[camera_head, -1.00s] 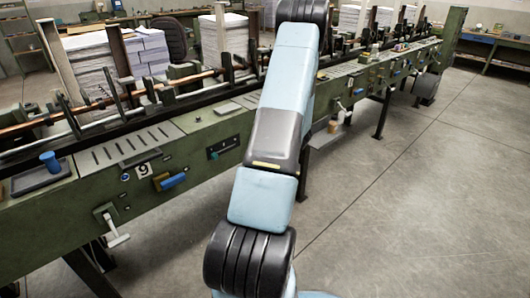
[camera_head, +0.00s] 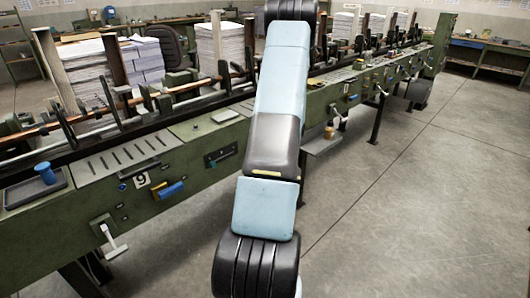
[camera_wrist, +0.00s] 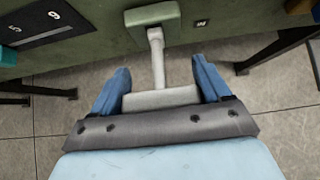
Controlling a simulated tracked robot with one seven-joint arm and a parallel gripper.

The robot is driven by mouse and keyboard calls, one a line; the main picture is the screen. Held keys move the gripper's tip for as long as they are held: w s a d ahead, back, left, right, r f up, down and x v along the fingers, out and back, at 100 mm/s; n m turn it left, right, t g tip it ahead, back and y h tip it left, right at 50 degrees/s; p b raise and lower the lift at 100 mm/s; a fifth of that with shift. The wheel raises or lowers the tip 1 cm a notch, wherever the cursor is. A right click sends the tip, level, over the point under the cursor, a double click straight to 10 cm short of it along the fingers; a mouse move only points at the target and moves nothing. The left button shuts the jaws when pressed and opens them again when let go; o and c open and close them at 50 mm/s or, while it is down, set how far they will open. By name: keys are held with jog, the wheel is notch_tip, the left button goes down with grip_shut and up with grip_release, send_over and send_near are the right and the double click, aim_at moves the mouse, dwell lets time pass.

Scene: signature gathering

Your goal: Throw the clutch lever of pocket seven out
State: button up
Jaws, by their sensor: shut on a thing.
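In the wrist view a pale grey clutch lever (camera_wrist: 157,56) hangs from a green mount plate (camera_wrist: 153,13) on the machine's side. Its shaft runs down to a wide grey crosspiece handle between the two blue fingers of my gripper (camera_wrist: 160,68). My gripper is shut on this lever. A small plate beside the mount has a mark I cannot read with certainty, so the pocket number is not clear. In the head view my arm hides the gripper and the held lever.
The long green machine (camera_head: 40,222) runs from near left to far right, with rods and paper stacks (camera_head: 83,70) behind. Machine legs (camera_wrist: 262,55) flank the gripper. The grey floor (camera_head: 430,200) at right is clear.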

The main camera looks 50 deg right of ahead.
jog(key=o, duration=1.1)
jog(key=shift+w+r, duration=0.15)
jog(key=shift+w, duration=0.1)
jog(key=o, duration=0.3)
jog(key=shift+s, duration=0.15)
jog(key=shift+s, duration=0.1)
jog(key=shift+s+r, duration=0.15)
jog(key=shift+s, duration=0.1)
jog(key=v, duration=1.2)
jog(key=shift+s+r, duration=0.25)
jog(key=shift+s, duration=0.1)
